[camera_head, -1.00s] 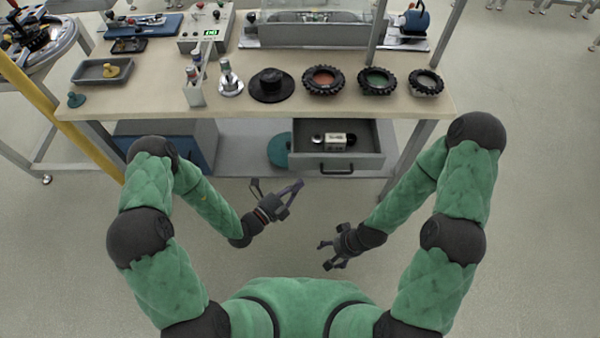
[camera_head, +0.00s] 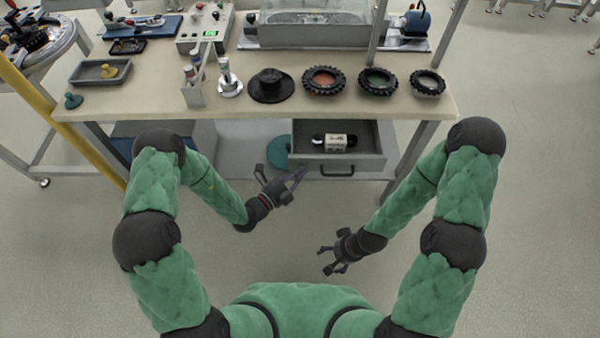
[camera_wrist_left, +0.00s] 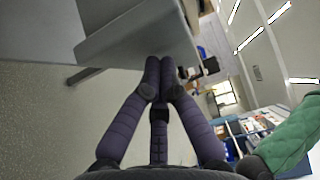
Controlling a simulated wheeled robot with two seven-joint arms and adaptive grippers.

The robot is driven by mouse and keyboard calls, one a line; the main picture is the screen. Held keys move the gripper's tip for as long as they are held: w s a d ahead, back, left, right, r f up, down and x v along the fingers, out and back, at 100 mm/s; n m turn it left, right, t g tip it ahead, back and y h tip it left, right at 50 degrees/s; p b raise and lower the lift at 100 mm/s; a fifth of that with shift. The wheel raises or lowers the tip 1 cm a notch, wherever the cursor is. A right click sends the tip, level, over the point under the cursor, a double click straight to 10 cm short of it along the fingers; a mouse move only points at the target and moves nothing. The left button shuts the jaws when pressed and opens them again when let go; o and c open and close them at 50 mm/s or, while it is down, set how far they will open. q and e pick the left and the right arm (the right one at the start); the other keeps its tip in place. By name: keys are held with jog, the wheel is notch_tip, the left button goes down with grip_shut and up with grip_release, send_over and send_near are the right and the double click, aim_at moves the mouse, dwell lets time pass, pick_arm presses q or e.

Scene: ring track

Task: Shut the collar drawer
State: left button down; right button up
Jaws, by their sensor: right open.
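The collar drawer (camera_head: 362,162) is a grey drawer under the bench, pulled out with its open top showing. A pale block with dark round ends (camera_head: 336,141) lies inside. A dark handle (camera_head: 336,173) is on its front. My left gripper (camera_head: 282,176) is just in front of the drawer's left front corner, its fingers angled toward it. My right gripper (camera_head: 332,259) is open and empty, lower and well back from the bench.
The bench top (camera_head: 150,97) holds a black hat-like part (camera_head: 270,85), several ribbed rings and a silver fitting (camera_head: 229,80). A teal disc (camera_head: 279,151) is left of the drawer. A bench leg (camera_head: 415,146) stands to its right. The floor before the bench is free.

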aim_at(300, 138)
pick_arm(q)
jog(key=shift+w, duration=0.45)
jog(key=w, duration=1.4)
jog(key=shift+a, duration=0.25)
jog(key=shift+w, duration=0.75)
jog(key=shift+a+r, duration=0.1)
